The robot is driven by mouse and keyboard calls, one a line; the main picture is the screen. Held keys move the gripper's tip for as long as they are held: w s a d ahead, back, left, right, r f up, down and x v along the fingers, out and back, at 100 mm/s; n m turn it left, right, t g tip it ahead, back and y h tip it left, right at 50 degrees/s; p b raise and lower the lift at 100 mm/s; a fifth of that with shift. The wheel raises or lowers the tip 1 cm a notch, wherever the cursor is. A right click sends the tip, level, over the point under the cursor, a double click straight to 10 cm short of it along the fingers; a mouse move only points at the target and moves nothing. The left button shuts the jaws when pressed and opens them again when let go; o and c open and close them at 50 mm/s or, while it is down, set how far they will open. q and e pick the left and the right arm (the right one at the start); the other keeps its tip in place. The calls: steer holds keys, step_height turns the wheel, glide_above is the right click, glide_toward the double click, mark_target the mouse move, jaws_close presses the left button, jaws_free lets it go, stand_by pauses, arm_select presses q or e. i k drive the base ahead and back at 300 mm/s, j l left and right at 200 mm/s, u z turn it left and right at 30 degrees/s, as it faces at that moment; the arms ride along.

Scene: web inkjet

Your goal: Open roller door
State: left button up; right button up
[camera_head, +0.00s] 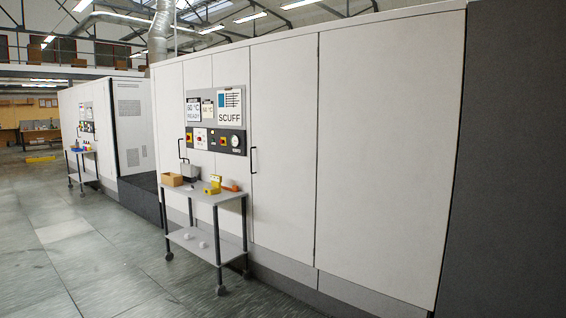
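A long row of tall, light grey cabinet doors fills the middle and right of the head view. One wide door panel (388,150) is shut, and a narrower panel (284,150) beside it is shut too. A black handle (254,160) sits at the left edge of the narrower panel. Another black handle (182,150) is further left, partly behind items on a cart. I cannot tell which panel is the roller door. Neither of my grippers shows in this view.
A wheeled cart (205,196) with small boxes and a yellow item stands before the cabinet, below a control panel (216,140) with a "SCUFF" sign. A second cabinet (90,135) and cart (82,153) stand further left. The tiled floor (75,265) at left is clear.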

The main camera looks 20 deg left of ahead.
mark_target(285, 73)
steer(key=i+j+u, duration=0.5)
steer(key=i+u, duration=0.15)
steer(key=i, duration=0.2)
steer(key=i+j+u, duration=0.1)
steer(key=i+u, duration=0.35)
steer(key=i, duration=1.45)
